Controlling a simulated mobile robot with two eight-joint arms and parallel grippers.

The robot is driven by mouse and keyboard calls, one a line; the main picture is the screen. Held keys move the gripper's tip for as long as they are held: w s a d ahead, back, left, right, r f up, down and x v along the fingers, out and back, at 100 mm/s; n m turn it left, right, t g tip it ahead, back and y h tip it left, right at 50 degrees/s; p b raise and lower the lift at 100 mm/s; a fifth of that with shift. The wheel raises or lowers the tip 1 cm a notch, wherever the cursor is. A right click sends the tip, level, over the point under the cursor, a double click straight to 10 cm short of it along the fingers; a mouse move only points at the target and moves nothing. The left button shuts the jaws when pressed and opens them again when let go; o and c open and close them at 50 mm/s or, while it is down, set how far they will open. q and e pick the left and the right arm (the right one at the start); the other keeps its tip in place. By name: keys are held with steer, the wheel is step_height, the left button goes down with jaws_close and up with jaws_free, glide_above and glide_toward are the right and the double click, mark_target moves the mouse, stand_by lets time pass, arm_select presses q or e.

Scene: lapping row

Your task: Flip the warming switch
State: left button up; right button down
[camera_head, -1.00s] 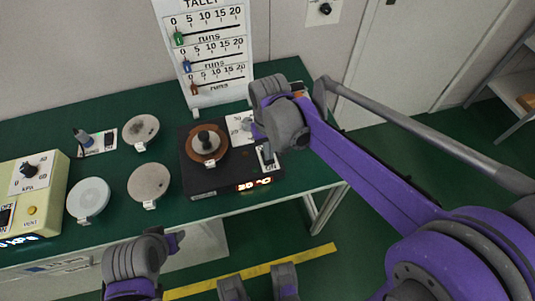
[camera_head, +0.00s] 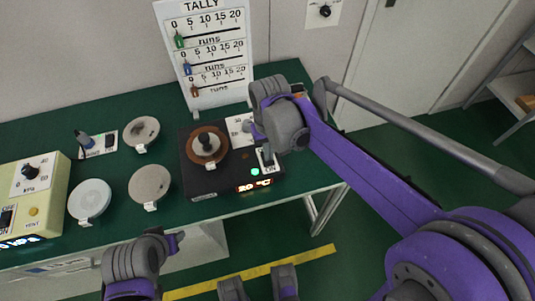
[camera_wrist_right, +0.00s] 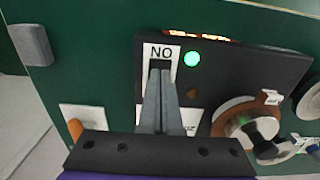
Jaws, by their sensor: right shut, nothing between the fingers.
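The black heater box (camera_head: 205,184) stands on the green table, with a brown round plate (camera_head: 222,150) and a dark knob on top. Its warming switch (camera_wrist_right: 159,64) is at the box's edge below an ON label, partly hidden by my fingers. A green lamp (camera_wrist_right: 192,59) glows beside it; the lamp also shows in the head view (camera_head: 255,171). My right gripper (camera_wrist_right: 160,75) is shut and empty, its tips at the switch; I cannot tell whether they touch it. In the head view, my right wrist covers part of the box's right side. Only part of my left arm shows, low left.
Several round discs (camera_head: 150,183) lie left of the box. A cream box (camera_head: 45,190) with knob and switch stands at the far left. The white tally board (camera_head: 207,50) stands behind. An orange-handled item (camera_wrist_right: 75,130) lies close to my right gripper.

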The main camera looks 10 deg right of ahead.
step_height(320, 180, up, 6)
steer(key=p, duration=0.3)
steer(key=shift+f+p, duration=0.25)
steer(key=shift+p, duration=0.1)
stand_by(0.3)
steer(key=s+d+t+p, duration=0.2)
steer(key=s+d, duration=0.1)
steer(key=s, duration=0.4)
steer(key=s+d+t+p, duration=0.2)
steer(key=s+d+t, duration=0.1)
steer(key=s, duration=0.4)
steer(key=shift+d+r, duration=0.3)
steer(key=shift+r, duration=0.05)
